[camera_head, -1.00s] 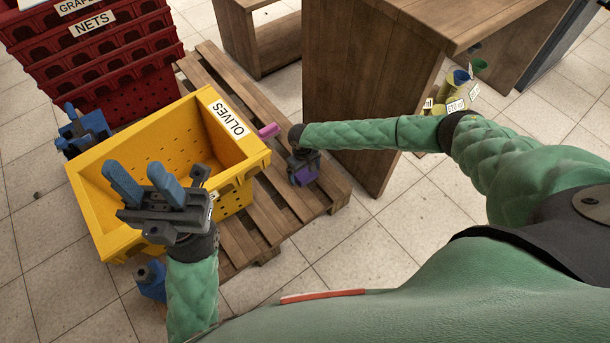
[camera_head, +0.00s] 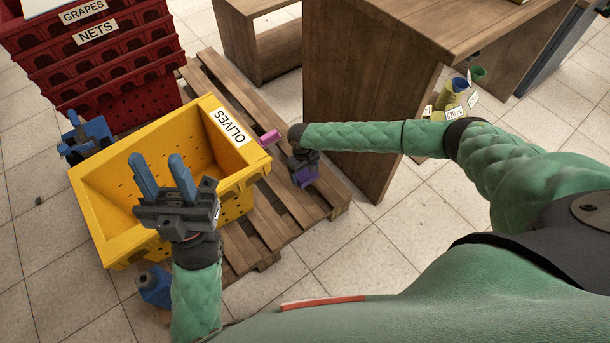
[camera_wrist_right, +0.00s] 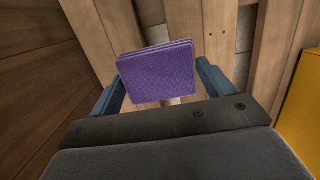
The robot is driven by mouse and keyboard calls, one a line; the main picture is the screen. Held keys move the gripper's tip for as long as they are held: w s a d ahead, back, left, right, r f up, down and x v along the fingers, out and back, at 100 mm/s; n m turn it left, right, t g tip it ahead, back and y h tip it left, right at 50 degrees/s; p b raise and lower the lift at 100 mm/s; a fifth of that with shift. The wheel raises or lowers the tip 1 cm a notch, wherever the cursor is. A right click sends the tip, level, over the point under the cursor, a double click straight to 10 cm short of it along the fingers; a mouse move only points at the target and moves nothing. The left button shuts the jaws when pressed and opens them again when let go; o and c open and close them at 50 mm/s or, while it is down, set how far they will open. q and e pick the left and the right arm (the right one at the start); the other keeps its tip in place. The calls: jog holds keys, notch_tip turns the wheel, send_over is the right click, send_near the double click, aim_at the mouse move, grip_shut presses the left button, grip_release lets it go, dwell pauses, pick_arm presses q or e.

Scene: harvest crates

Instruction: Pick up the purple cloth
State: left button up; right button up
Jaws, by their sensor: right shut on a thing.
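The purple cloth (camera_wrist_right: 158,72) is a folded square. In the right wrist view it sits between the two blue fingers of my right gripper (camera_wrist_right: 160,88), which is shut on it. In the head view only a purple patch of the cloth (camera_head: 305,176) shows below my right gripper (camera_head: 303,160), above the wooden pallet, and the fingers are mostly hidden. My left gripper (camera_head: 157,162) is open and empty, in front of the yellow crate, with its blue fingers apart and pointing away from me.
The yellow OLIVES crate (camera_head: 223,195) stands on the wooden pallet (camera_head: 268,225). A small pink object (camera_head: 269,137) is beside it. Red crates (camera_head: 125,75) are stacked behind left. A wooden table (camera_head: 365,90) stands close behind my right arm. Blue objects (camera_head: 88,138) are left of the yellow crate.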

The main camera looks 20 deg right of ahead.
aim_at(310, 180)
jog(key=s+r, duration=0.1)
jog(key=s+r+p, duration=0.1)
jog(key=s, duration=0.1)
jog(key=s+r, duration=0.1)
jog(key=s, duration=0.1)
jog(key=shift+s+d+r, duration=0.1)
jog(key=shift+s, duration=0.1)
pick_arm(q)
jog(key=w+d+f+g+y, duration=0.1)
jog(key=w+f+g+y, duration=0.1)
jog(key=f, duration=0.7)
jog(key=w+d+f+n+g+y+p, duration=0.1)
jog(key=w+d+f+g, duration=0.1)
jog(key=w+f+g, duration=0.3)
jog(key=w+d+f+n+g+y+p, duration=0.1)
jog(key=w+f+g, duration=0.3)
jog(key=f, duration=0.9)
jog(key=shift+w+d+f+y, duration=0.25)
jog(key=shift+w+d+y, duration=0.15)
jog(key=shift+w+y, duration=0.55)
pick_arm(e)
jog(key=s+r, duration=0.3)
jog(key=s, duration=0.3)
jog(key=shift+r, duration=0.4)
pick_arm(q)
jog(key=shift+w, duration=0.1)
pick_arm(e)
jog(key=shift+s, duration=0.1)
